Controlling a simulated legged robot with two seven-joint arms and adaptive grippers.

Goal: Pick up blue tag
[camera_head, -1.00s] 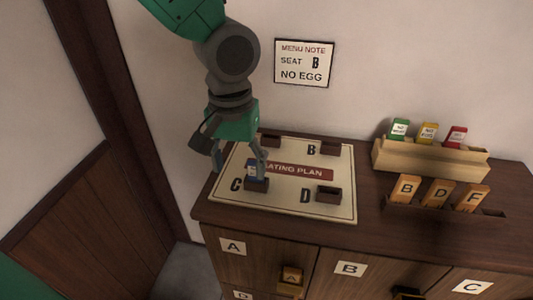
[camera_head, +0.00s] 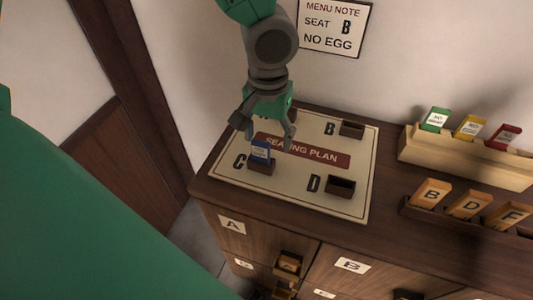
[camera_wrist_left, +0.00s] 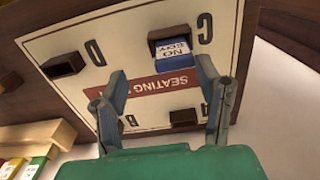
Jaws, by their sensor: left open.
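The blue tag (camera_head: 261,150) stands upright in the small brown holder (camera_head: 262,167) at seat C on the seating plan board (camera_head: 225,175). In the left wrist view the blue tag (camera_wrist_left: 174,54) shows a white label and sits beyond the fingertips. My left gripper (camera_head: 262,135) is open and empty above the board, behind and close to the tag. In the left wrist view the left gripper (camera_wrist_left: 160,85) has its fingers spread wide, with the tag apart from them. My right gripper is not recognisable; a large green shape fills the lower left of the head view.
Empty holders stand at seat D (camera_head: 341,186) and seat B (camera_head: 352,129). A wooden rack (camera_head: 470,160) at right holds green, yellow and red tags. Orange B, D and F tags stand in a front rack (camera_head: 440,215). A menu note hangs on the wall (camera_head: 150,30).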

